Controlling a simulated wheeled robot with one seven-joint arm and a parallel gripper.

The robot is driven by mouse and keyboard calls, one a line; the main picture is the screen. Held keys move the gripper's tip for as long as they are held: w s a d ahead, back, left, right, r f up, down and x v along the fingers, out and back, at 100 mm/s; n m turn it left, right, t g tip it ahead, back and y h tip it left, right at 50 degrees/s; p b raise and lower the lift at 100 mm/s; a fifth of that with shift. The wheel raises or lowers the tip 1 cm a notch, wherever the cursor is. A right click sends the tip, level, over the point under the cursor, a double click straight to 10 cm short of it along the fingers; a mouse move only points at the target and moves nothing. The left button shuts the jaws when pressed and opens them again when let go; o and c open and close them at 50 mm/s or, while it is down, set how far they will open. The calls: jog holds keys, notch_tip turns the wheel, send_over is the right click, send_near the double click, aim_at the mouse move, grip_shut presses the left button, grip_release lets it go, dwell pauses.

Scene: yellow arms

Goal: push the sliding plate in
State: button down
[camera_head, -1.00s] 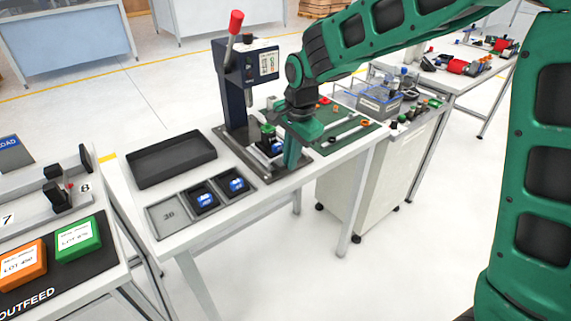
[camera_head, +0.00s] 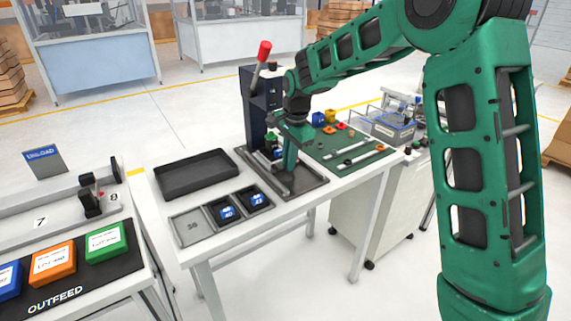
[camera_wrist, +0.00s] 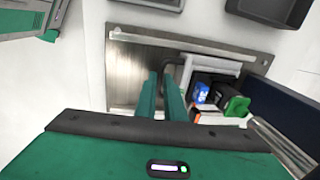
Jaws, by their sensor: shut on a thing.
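The sliding plate (camera_wrist: 213,66) is a pale plate carrying a blue block (camera_wrist: 201,93) and a green-knobbed clamp (camera_wrist: 236,105), seen in the wrist view. It rests on a grey metal base (camera_head: 308,184) under the dark press (camera_head: 254,108) with a red-knobbed lever. My gripper (camera_head: 289,167) points down over the base, in front of the press. In the wrist view, my gripper (camera_wrist: 168,82) is shut on the plate's dark handle (camera_wrist: 172,69). Bare metal shows on the handle's outer side. My fingers and arm hide much of the plate in the head view.
A black tray (camera_head: 195,175) and small bins, two holding blue blocks, lie left of the base. A green mat (camera_head: 345,147) with tools lies to the right. The press column stands close beyond the plate.

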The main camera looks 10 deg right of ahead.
jog(key=shift+w+a+r, duration=0.2)
jog(key=shift+w, duration=0.1)
jog(key=c, duration=2)
grip_release()
jog(key=shift+o, duration=0.8)
jog(key=shift+f, duration=0.1)
jog(key=shift+d, duration=0.1)
notch_tip(320, 180, up, 10)
jog(key=s, duration=0.1)
jog(key=shift+s+d+r, duration=0.25)
jog(key=shift+s+d, duration=0.1)
jog(key=shift+d, duration=0.05)
